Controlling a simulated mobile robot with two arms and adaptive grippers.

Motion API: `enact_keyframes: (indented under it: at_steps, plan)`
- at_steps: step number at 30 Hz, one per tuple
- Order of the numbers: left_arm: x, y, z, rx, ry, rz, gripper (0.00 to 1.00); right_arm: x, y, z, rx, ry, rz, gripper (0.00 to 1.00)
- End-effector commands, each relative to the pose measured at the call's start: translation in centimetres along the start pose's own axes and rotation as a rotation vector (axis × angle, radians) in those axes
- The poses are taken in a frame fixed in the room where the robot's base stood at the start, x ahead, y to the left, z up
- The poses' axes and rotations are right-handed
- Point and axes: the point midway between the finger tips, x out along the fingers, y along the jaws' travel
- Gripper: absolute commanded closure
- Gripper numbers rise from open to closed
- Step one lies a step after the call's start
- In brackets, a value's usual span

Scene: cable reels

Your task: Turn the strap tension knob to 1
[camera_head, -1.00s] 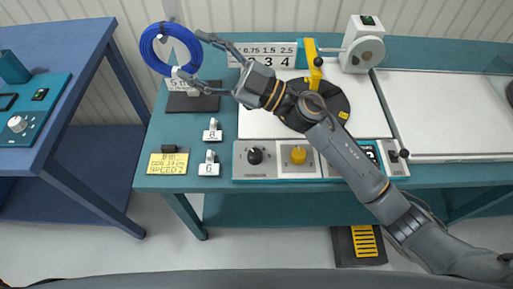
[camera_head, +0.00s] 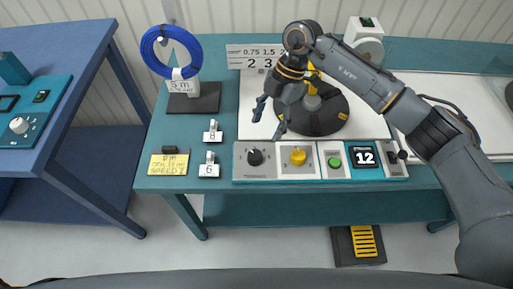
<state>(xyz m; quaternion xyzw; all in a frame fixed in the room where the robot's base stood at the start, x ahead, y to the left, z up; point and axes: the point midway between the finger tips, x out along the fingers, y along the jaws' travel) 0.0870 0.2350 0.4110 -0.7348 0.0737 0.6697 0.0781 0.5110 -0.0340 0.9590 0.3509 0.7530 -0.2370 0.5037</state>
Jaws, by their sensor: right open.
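A black knob (camera_head: 255,157) and a yellow knob (camera_head: 298,156) sit on the control panel along the worktable's front edge. A white knob (camera_head: 18,125) is on a teal box on the blue table at the left. The labels are too small to read, so I cannot tell which knob is strap tension, nor any setting. My right gripper (camera_head: 270,118) is open and empty, pointing down above the white plate, up and behind the black and yellow knobs. My left gripper is not in view.
A blue cable coil (camera_head: 148,50) hangs on a stand at the back left. A black turntable (camera_head: 325,122) lies below my right arm. Small number tags (camera_head: 209,171) stand left of the panel.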

Motion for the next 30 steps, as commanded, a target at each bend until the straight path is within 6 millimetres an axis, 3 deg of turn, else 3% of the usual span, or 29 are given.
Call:
enact_keyframes:
  at_steps: [9,15,27,30]
  plan:
    - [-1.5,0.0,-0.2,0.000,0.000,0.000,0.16,6.6,0.0,-0.2,-0.001,0.004,0.000,0.39]
    - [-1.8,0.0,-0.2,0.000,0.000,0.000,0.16,9.2,0.0,-0.2,-0.002,0.003,0.000,0.39]
    - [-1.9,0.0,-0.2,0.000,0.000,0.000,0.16,9.9,0.1,-0.1,-0.003,0.003,0.003,0.39]
    - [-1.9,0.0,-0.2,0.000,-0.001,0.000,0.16,9.9,0.1,-0.1,-0.003,0.003,0.002,0.60]
